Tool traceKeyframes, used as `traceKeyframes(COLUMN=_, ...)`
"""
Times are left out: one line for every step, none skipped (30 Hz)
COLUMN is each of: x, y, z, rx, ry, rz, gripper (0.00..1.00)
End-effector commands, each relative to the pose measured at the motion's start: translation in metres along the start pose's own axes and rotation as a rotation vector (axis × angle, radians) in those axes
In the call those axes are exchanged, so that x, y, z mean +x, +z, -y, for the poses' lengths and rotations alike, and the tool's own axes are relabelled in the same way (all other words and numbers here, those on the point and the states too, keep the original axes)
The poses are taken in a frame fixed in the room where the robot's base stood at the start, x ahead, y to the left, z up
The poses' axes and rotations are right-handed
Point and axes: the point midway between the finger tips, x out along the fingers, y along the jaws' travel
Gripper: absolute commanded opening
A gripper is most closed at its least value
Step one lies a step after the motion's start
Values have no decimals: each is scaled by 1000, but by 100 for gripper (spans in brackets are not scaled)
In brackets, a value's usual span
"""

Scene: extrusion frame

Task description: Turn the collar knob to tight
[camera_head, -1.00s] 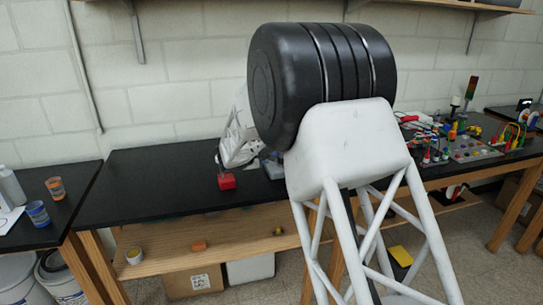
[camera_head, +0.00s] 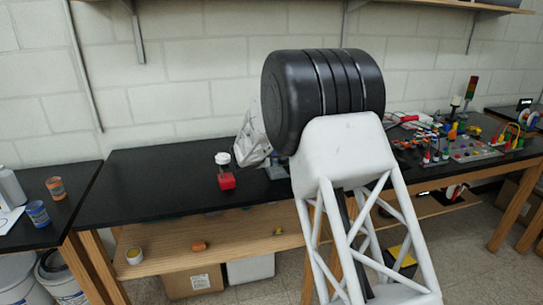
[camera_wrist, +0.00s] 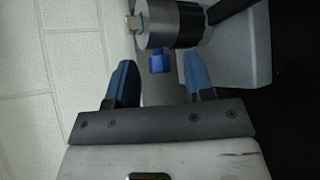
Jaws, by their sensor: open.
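In the wrist view, a silver cylinder with a black ribbed ring (camera_wrist: 172,24) shows at the top, apparently the collar. A small blue knob (camera_wrist: 159,61) projects from its lower side, towards my gripper. My gripper (camera_wrist: 158,72) is open, with one blue finger to the left of the blue knob and one to the right. Gaps show between the knob and both fingers; depth is hard to judge. I cannot read any tight marking. In the head view my arm stands in front, and I cannot make out the collar or the fingertips.
A pale housing (camera_wrist: 240,55) stands right of the collar. A panel with coloured knobs (camera_head: 470,149) stands on the right. The left bench stretch is clear.

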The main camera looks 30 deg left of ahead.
Motion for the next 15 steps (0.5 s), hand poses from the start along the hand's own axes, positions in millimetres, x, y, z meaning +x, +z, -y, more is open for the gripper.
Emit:
traceKeyframes(x=0, y=0, z=0, rx=0, ry=0, rz=0, gripper=48)
traceKeyframes(x=0, y=0, z=0, rx=0, ry=0, rz=0, gripper=48)
traceKeyframes(x=0, y=0, z=0, rx=0, ry=0, rz=0, gripper=48)
traceKeyframes(x=0, y=0, z=0, rx=0, ry=0, rz=0, gripper=48)
traceKeyframes(x=0, y=0, z=0, rx=0, ry=0, rz=0, gripper=48)
traceKeyframes(x=0, y=0, z=0, rx=0, ry=0, rz=0, gripper=48)
traceKeyframes(x=0, y=0, z=0, rx=0, ry=0, rz=0, gripper=48)
traceKeyframes(x=0, y=0, z=0, rx=0, ry=0, rz=0, gripper=44)
traceKeyframes(x=0, y=0, z=0, rx=0, ry=0, rz=0, gripper=37)
traceKeyframes(x=0, y=0, z=0, rx=0, ry=0, rz=0, gripper=33)
traceKeyframes(x=0, y=0, z=0, rx=0, ry=0, rz=0, gripper=28)
traceKeyframes(x=0, y=0, z=0, rx=0, ry=0, rz=0, gripper=22)
traceKeyframes(x=0, y=0, z=0, rx=0, ry=0, rz=0, gripper=17)
traceKeyframes(x=0, y=0, z=0, rx=0, ry=0, rz=0, gripper=13)
traceKeyframes(x=0, y=0, z=0, rx=0, ry=0, rz=0, gripper=7)
